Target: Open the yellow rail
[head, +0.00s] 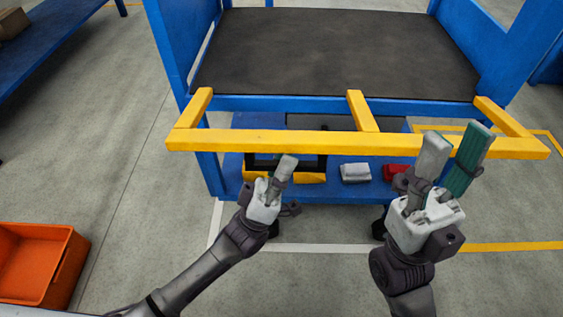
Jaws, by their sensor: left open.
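The yellow rail (330,142) is a long bar across the front of a blue cart, level in the view. Three short yellow arms join it to the cart's front edge. My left gripper (287,163) is just below the rail's lower edge in the picture, left of its middle. It is open and empty, its fingers nearly overlapping in this view. My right gripper (453,152) overlaps the right part of the rail. Its grey and green fingers stand apart, with a yellow stretch between them. Whether either gripper touches the rail cannot be told.
The blue cart has a black top (335,55) that is bare. Its lower shelf holds a grey box (355,173), a red item (396,172) and a black-and-yellow item (311,178). An orange bin (40,262) stands at the lower left. The floor between is clear.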

